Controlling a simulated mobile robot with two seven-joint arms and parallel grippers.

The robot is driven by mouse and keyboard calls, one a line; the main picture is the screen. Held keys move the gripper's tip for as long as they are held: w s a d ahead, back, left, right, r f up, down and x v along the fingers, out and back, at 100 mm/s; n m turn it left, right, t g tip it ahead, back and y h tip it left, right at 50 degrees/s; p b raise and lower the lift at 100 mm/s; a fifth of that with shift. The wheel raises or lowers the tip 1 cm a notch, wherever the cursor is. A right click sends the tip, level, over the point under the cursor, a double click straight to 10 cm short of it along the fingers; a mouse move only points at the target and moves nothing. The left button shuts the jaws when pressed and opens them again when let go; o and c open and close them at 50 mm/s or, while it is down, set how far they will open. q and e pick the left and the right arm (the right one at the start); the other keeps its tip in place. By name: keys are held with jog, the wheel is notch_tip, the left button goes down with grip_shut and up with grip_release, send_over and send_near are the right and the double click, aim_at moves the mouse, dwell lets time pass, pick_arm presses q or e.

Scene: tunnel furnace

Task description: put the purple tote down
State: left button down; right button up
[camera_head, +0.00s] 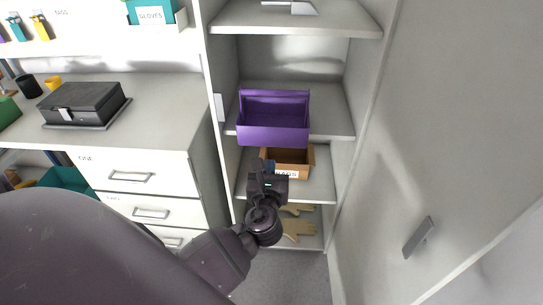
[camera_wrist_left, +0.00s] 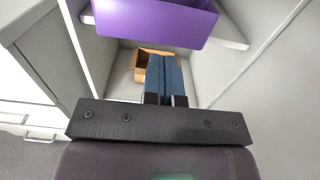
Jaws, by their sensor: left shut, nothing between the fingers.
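The purple tote (camera_head: 273,134) sits upright on a middle shelf of the open cabinet, its front reaching the shelf's front edge. Its underside and front also show at the top of the left wrist view (camera_wrist_left: 155,24). My left gripper (camera_head: 267,166) is below and in front of the tote, apart from it. In the left wrist view its blue fingers (camera_wrist_left: 164,75) are together with nothing between them. They point toward a brown bin on the shelf below and hide part of it. My right gripper is not in view.
The brown bin (camera_head: 297,163) with a label stands on the shelf below. Gloves (camera_head: 298,229) lie lower down. The open cabinet door (camera_head: 440,130) is at right. Drawers (camera_head: 150,212) and a counter with a black case (camera_head: 84,104) are at left.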

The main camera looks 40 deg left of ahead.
aim_at(274, 131)
pick_arm(q)
jog(key=b+x, duration=0.1)
jog(key=x, duration=1.1)
jog(key=shift+d, duration=0.1)
jog(key=shift+w, duration=0.45)
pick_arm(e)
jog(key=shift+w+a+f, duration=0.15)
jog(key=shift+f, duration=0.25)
pick_arm(q)
jog(key=shift+a, duration=0.25)
